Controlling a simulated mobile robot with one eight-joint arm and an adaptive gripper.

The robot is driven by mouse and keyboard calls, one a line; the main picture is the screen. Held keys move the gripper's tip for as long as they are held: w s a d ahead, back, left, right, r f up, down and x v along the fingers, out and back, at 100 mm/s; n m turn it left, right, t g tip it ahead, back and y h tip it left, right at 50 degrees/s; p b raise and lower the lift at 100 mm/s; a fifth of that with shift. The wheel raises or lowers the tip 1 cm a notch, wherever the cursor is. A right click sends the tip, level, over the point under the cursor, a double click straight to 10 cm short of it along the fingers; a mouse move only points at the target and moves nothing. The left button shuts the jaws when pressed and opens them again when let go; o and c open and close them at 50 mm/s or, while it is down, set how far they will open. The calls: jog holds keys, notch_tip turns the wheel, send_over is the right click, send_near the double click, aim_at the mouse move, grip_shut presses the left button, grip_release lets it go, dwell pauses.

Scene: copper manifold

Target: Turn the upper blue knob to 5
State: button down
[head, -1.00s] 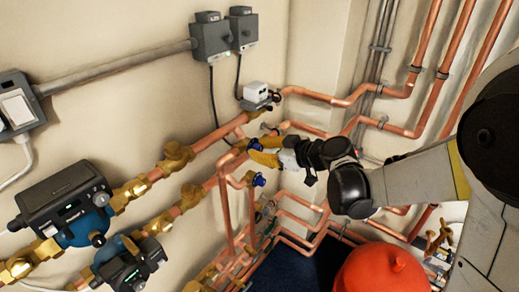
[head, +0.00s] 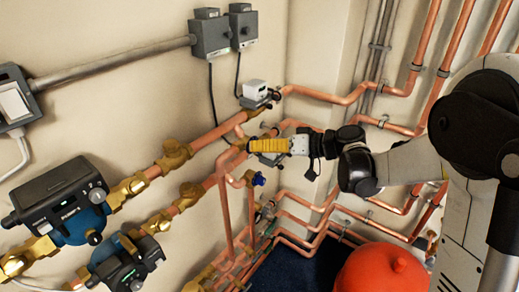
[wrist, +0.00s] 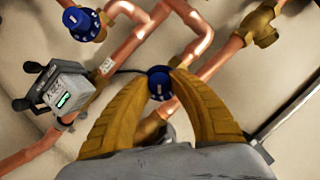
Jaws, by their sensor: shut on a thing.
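The upper blue knob (wrist: 160,84) sits between the two yellow fingertips of my gripper (wrist: 165,80) in the wrist view, on a brass valve of a copper pipe. My gripper (head: 248,145) is shut on it. In the head view my fingers hide this knob. The knob's dial marks are too small to read, so its setting cannot be told. The lower blue knob (head: 259,179) is uncovered just below my gripper in the head view. It also shows at the upper left of the wrist view (wrist: 83,22), with white marks around its face.
Copper pipes (head: 226,205) run close below. Two dark pumps (head: 62,205) stand at left. A red rounded vessel (head: 383,272) is below my arm.

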jog(key=m+g+y+b, duration=0.1)
jog(key=m, duration=0.2)
jog(key=shift+f+y, duration=0.2)
jog(key=shift+y, duration=0.2)
jog(key=shift+m+y+b, duration=0.4)
jog(key=shift+m+b, duration=0.25)
jog(key=shift+m, duration=0.25)
jog(key=shift+r, duration=0.1)
jog(key=c, duration=1.1)
grip_release()
jog(key=shift+d, duration=0.1)
jog(key=v, duration=1.1)
jog(key=shift+d, duration=0.4)
